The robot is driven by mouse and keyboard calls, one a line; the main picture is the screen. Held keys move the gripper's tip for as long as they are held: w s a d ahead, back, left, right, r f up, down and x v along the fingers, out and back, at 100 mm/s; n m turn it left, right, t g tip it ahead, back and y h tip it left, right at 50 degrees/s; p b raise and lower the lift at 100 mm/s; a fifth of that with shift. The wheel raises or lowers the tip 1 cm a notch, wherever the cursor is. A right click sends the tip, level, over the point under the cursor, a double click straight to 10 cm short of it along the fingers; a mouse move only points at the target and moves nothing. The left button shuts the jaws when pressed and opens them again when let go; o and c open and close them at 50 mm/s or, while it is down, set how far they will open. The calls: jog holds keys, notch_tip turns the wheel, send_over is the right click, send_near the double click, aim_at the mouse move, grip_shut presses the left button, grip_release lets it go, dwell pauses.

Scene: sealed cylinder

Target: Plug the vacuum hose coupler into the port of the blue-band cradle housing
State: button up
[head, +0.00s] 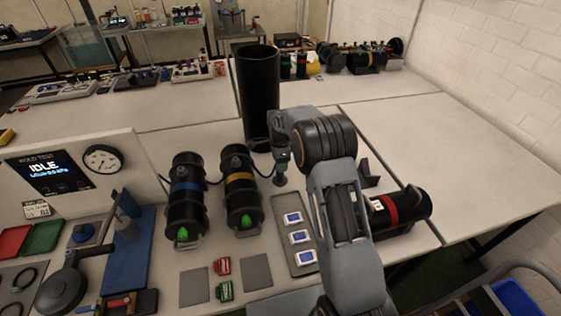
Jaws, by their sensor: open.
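The blue-band housing (186,188) is a black cylinder with a blue band, lying in a cradle left of centre, with a green knob at its near end. I cannot make out its port. A thin blue hose (264,176) shows in parts beside the cylinders and runs towards my gripper. My gripper (281,168) points down, right of the yellow-band cylinder and apart from the blue-band housing. It is open. A small grey round piece (281,181) shows at its tip; I cannot tell whether this is the hose coupler.
The yellow-band cylinder (240,183) lies between my gripper and the blue-band housing. A tall black tube (258,90) stands behind. A tray (279,211) with blue-and-white pieces and a red-band cylinder (400,208) are nearer and right. The right table (450,140) is clear.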

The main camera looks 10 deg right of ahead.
jog(key=shift+c, duration=0.2)
dwell(0.4)
grip_shut()
dwell(0.3)
jog(key=shift+r, duration=0.15)
jog(key=shift+r+p, duration=1.9)
jog(key=shift+r, duration=1)
